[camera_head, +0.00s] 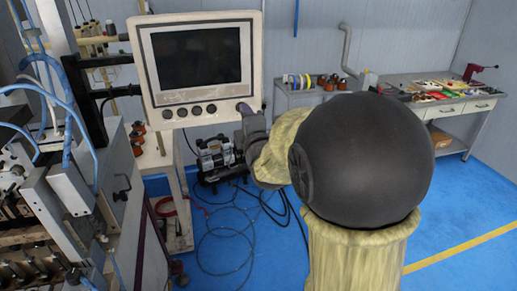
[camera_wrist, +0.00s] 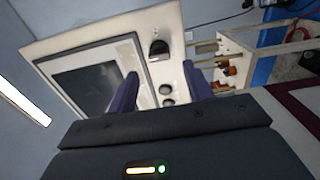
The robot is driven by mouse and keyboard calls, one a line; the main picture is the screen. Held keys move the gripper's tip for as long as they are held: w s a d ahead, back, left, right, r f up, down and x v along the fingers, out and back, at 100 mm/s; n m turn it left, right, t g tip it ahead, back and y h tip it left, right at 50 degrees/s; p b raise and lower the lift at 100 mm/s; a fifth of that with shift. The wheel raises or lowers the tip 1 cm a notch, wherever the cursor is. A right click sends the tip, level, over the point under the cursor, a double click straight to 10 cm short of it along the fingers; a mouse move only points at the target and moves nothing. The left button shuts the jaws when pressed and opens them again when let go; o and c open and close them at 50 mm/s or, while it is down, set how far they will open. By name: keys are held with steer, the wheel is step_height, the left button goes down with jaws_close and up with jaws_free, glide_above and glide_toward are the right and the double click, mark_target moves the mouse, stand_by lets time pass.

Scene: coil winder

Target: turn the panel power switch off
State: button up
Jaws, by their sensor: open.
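The white control panel (camera_head: 140,60) has a dark screen (camera_head: 197,57) and a row of several dark round knobs (camera_head: 197,110) along its bottom edge. In the wrist view the panel (camera_wrist: 52,38) appears turned on its side, with a larger black rotary switch (camera_wrist: 158,48) and smaller round knobs (camera_wrist: 168,89). Which one is the power switch is not labelled legibly. My gripper (camera_wrist: 160,70) is open and empty, its two fingers spread either side of the knob row in that picture. In the head view it shows only partly, near the panel's lower right corner.
A winding machine (camera_head: 70,190) with blue hoses stands at left. A cart (camera_head: 165,160) with orange-brown items is below the panel, and a pump (camera_head: 215,155) and cables lie behind. A workbench (camera_head: 450,105) with tools is at right.

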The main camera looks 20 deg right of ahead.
steer(key=s+b, duration=0.2)
steer(key=s, duration=1.1)
steer(key=shift+b, duration=0.3)
step_height(320, 180, down, 12)
steer(key=s+m+g+p, duration=0.2)
steer(key=m+g, duration=0.5)
steer(key=m, duration=0.1)
steer(key=s+f+m+g+p, duration=0.1)
steer(key=s+f+m+g, duration=0.7)
steer(key=s+f+m, duration=0.1)
steer(key=shift+s+d+f+m+p, duration=0.25)
steer(key=shift+f+m+p, duration=0.2)
steer(key=shift+m, duration=0.15)
steer(key=shift+c, duration=0.2)
